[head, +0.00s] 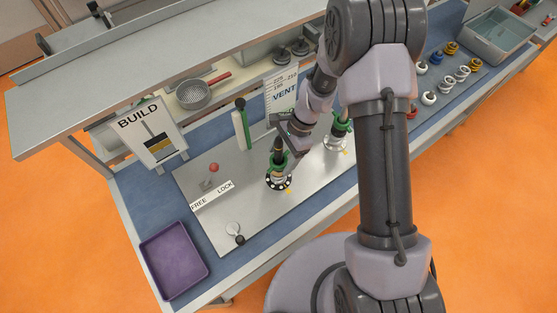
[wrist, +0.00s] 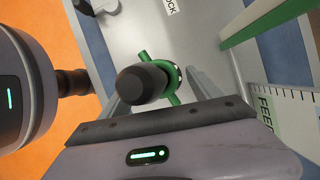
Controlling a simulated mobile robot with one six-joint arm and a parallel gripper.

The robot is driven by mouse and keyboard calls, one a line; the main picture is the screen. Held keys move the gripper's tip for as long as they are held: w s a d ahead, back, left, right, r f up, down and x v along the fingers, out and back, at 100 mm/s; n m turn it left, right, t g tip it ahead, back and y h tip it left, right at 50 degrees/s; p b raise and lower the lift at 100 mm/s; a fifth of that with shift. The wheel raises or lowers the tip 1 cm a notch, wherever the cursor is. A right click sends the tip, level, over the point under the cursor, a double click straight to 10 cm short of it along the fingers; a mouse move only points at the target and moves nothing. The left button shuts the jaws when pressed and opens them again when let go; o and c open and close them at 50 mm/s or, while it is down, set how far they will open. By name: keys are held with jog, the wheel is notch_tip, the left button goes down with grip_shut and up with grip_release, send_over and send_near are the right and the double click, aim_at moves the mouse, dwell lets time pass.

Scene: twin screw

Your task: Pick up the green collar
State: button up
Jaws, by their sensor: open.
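A green collar (head: 279,163) with stub arms sits around the nearer-left screw post on the metal plate. In the wrist view the collar (wrist: 172,72) shows partly behind the post's dark rounded top (wrist: 141,84). My gripper (wrist: 150,76) is open, with one finger to each side of the dark top and the collar. I cannot tell whether the fingers touch the collar. In the head view my gripper (head: 287,137) is just above the post, partly hidden by my arm. A second post with a green part (head: 341,122) stands to the right.
A purple tray (head: 174,257) lies at the front left. The BUILD sign (head: 146,125) and a green-and-white upright (head: 242,124) stand behind the plate. Several rings (head: 446,82) and a grey bin (head: 497,42) are at the right. The plate's front left holds a small lever (head: 235,232).

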grip_shut()
jog(key=shift+r, duration=0.1)
